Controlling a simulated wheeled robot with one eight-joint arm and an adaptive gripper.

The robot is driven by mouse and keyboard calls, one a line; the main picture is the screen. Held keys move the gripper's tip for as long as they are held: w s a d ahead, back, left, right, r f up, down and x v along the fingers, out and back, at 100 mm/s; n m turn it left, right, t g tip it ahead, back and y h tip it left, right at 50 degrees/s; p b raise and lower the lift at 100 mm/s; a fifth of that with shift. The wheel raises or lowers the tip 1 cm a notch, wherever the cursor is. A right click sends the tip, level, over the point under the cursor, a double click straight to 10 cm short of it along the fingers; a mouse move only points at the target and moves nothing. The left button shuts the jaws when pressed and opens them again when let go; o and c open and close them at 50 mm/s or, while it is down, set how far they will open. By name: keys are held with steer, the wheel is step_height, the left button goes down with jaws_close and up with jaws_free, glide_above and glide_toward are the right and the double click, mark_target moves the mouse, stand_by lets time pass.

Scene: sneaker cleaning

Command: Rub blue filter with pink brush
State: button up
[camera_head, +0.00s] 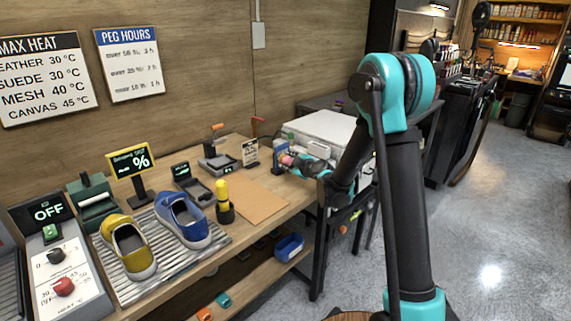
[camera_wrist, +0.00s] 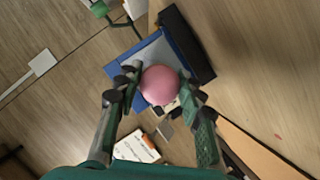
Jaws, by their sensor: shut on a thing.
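My gripper (camera_wrist: 158,98) is shut on the pink brush, whose round pink end (camera_wrist: 159,84) shows between the fingers in the wrist view. The brush's bristles are hidden. Directly beyond it is the blue filter (camera_wrist: 122,68), a blue-edged piece with a pale grey face, set against a black part. The pink end overlaps the filter's face in this view; I cannot tell whether the brush touches it. In the head view my gripper (camera_head: 298,162) is at the far right end of the bench, with the small pink end (camera_head: 286,160) close beside the blue filter (camera_head: 278,148).
A small white sign (camera_head: 250,152) stands left of my gripper. A white box (camera_head: 322,133) is behind it. A brown mat (camera_head: 250,200), a yellow-handled tool in a dark holder (camera_head: 224,203) and two shoes on a ridged metal tray (camera_head: 135,288) are further left.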

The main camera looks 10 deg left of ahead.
steer(key=shift+w+d, duration=0.75)
steer(key=shift+w, duration=0.25)
steer(key=shift+w+d, duration=0.75)
steer(key=shift+w, duration=0.2)
steer(key=shift+s+a, duration=1.1)
steer(key=shift+s, duration=0.25)
steer(key=shift+s+a, duration=1.05)
steer(key=shift+s, duration=0.3)
steer(key=shift+d, duration=0.1)
steer(key=shift+s+d, duration=0.95)
steer(key=shift+d, duration=0.2)
steer(key=shift+s+d, duration=0.9)
steer(key=shift+d, duration=0.25)
steer(key=shift+d, duration=0.15)
steer(key=shift+s+d, duration=0.9)
steer(key=shift+d, duration=0.15)
